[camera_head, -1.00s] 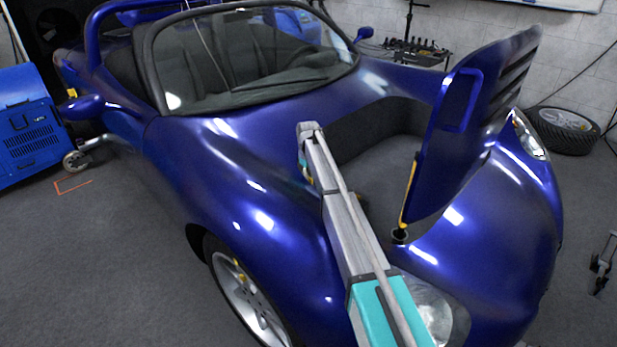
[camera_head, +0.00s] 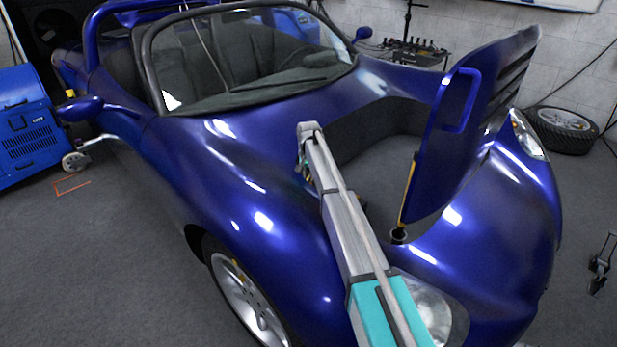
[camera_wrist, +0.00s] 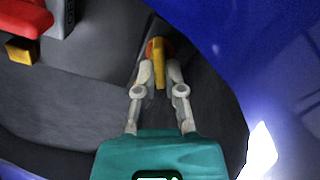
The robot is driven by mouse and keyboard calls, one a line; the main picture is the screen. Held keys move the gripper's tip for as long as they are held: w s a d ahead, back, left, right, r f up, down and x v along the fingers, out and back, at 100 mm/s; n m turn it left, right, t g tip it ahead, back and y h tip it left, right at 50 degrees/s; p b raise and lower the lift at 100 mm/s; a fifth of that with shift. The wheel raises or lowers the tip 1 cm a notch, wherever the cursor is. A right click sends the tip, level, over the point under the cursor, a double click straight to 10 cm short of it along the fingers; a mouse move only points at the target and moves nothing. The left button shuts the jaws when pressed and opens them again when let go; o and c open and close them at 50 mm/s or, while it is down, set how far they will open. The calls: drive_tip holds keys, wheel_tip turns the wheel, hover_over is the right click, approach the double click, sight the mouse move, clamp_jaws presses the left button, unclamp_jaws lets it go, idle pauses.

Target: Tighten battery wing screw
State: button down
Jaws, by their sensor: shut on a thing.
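In the wrist view, my gripper (camera_wrist: 160,85) is shut on a small yellow part, the wing screw (camera_wrist: 158,72). An orange-red round piece shows around the screw's far end. The screw sits beside a dark grey wall inside the car's front bay. A red and grey object (camera_wrist: 22,18) with a yellow block (camera_wrist: 20,51) under it is at the upper left; I cannot tell whether it is the battery. In the head view, my arm reaches over the fender into the open bay, and my fingers and the screw are hidden.
The blue car body (camera_head: 260,180) surrounds the bay, with its raised hood panel (camera_head: 465,130) on the right. Blue bodywork is close to the right of my gripper in the wrist view. A blue cabinet (camera_head: 28,130) and a loose tyre (camera_head: 562,130) stand apart.

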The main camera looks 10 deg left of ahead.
drive_tip(key=shift+s+m, duration=0.25)
drive_tip(key=shift+m, duration=0.95)
drive_tip(key=c, duration=0.7)
unclamp_jaws()
drive_tip(key=shift+w, duration=0.15)
drive_tip(key=shift+c, duration=0.2)
